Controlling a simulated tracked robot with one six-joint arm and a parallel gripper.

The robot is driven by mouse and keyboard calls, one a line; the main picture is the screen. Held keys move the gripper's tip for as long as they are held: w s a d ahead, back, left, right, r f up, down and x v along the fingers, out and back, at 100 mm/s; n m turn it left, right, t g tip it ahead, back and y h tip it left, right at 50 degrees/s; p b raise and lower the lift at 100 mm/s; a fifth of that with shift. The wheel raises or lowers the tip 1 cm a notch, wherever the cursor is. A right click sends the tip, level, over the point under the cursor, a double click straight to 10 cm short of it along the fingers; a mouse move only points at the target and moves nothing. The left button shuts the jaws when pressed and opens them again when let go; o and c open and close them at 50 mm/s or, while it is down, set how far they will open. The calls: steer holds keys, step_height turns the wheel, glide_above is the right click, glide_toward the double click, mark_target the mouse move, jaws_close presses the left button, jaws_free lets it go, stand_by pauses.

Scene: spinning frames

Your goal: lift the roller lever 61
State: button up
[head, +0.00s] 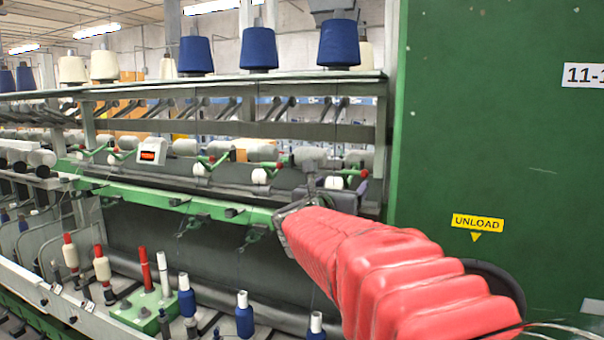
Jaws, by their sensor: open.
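Several roller levers with green arms and red knobs run along the drafting rail of the spinning frame. One lever (210,161) is left of the middle, another (271,165) is just left of my gripper, and one red knob (363,173) shows to its right. No number 61 is readable, so I cannot tell which lever is 61. My gripper (310,177) is at the end of my red-sleeved arm, in front of the rail near the rightmost levers. It is open, with nothing visible held. It hides part of the rail, and I cannot tell whether it touches a lever.
A green end cabinet (495,130) with an UNLOAD label (478,222) stands close on the right. Blue bobbins (259,50) stand on the top shelf (230,79). Spindles and a green block (147,308) are below.

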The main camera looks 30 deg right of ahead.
mark_target(351, 173)
steer(key=shift+d, duration=0.1)
steer(key=shift+x, duration=6.8)
steer(key=c, duration=1.5)
steer(key=shift+w, duration=0.15)
